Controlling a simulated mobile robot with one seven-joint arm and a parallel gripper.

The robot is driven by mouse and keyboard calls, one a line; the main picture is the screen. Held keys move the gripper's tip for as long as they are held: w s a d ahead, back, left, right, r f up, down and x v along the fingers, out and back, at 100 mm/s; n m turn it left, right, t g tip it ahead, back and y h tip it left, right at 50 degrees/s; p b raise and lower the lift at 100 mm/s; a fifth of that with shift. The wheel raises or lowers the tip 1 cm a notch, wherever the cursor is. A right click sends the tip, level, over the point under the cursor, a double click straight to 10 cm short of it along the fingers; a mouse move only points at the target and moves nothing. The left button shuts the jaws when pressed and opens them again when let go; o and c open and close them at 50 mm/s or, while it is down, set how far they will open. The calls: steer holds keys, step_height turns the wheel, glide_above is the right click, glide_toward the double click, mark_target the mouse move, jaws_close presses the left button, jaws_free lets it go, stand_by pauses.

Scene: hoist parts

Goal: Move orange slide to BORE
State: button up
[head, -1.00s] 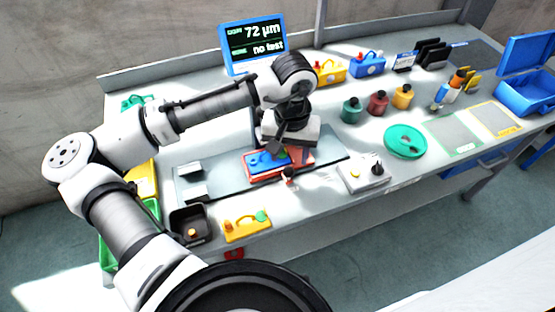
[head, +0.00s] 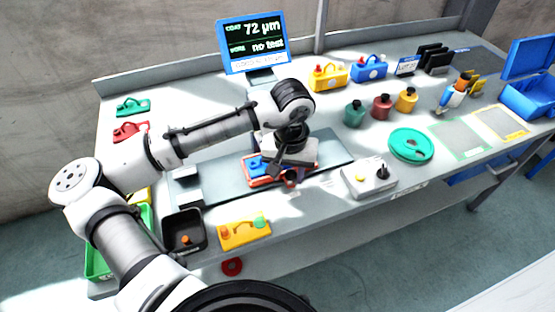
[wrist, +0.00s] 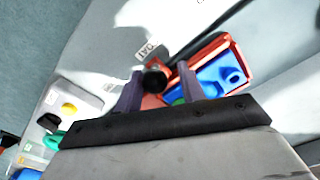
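In the wrist view a round black knob (wrist: 154,79) sits between the fingertips of my gripper (wrist: 158,82), beside a label reading COAT (wrist: 146,52). Some orange-red shows just below the knob, but most of that part is hidden, so I cannot tell clearly whether it is the orange slide. The fingers stand apart, with a gap seen around the knob. An orange-red tray (wrist: 208,48) holding a blue part (wrist: 222,78) lies close to the right. In the head view my gripper (head: 287,175) is low at the tray's front edge and hides the knob. No BORE label is readable near it.
A screen (head: 252,43) shows COAT 72 µm and a no test line. A white control box (head: 369,179) stands to the right, a black bin (head: 184,231) and yellow block (head: 244,233) front left.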

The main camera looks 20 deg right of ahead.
steer(key=shift+s+d+f, duration=0.3)
steer(key=shift+s, duration=0.1)
steer(key=shift+c, duration=0.4)
steer(key=d+p, duration=0.1)
steer(key=d, duration=0.2)
steer(key=d+p, duration=0.1)
steer(key=d, duration=0.2)
steer(key=d+p, duration=0.1)
steer(key=d, duration=0.2)
steer(key=shift+w+d+r, duration=0.1)
steer(key=shift+w+d, duration=0.05)
steer(key=shift+w, duration=0.25)
steer(key=shift+c, duration=1.4)
steer(key=shift+w, duration=0.1)
steer(key=o, duration=0.7)
steer(key=shift+o, duration=0.2)
step_height(320, 180, up, 9)
steer(key=p, duration=0.8)
